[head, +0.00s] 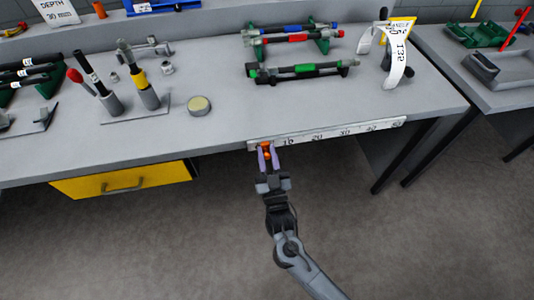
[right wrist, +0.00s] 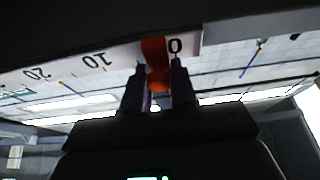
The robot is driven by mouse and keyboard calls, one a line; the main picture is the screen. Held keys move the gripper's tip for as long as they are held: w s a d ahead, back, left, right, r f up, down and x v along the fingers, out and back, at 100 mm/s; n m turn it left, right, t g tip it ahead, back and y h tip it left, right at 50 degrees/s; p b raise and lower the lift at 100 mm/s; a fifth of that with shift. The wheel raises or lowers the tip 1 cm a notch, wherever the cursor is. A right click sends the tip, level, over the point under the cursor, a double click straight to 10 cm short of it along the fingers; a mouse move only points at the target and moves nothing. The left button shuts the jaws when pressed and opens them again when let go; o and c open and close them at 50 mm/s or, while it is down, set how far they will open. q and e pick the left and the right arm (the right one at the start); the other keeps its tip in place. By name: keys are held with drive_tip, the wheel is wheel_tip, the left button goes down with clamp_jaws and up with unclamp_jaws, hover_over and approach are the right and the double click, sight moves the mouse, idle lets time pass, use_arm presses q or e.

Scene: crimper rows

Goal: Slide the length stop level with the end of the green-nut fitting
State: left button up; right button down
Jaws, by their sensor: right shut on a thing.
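The orange length stop (head: 265,147) sits on the white ruler (head: 335,132) along the bench's front edge, left of the 10 mark. In the right wrist view the stop (right wrist: 155,60) is beside the 0 mark, between my fingers. My right gripper (head: 268,158) is shut on it; its purple fingers (right wrist: 157,85) flank the stop. The green-nut fitting (head: 303,71) lies on the bench behind the ruler, roughly parallel to it. Its left end is left of the 10 mark, slightly left of the stop in the picture. My left gripper is not in view.
A rack with blue and red fittings (head: 293,33) stands behind. A white curled tape (head: 394,60) stands at right. A round tin (head: 199,106) and upright tools (head: 140,85) are at left. The bench between the fitting and ruler is clear. A yellow drawer (head: 120,181) is below.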

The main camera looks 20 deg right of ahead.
drive_tip(key=shift+r, duration=0.1)
drive_tip(key=c, duration=1)
unclamp_jaws()
drive_tip(key=shift+o, duration=0.2)
drive_tip(key=shift+s, duration=0.1)
drive_tip(key=p+v, duration=0.2)
drive_tip(key=v, duration=0.8)
drive_tip(key=shift+s+f, duration=0.25)
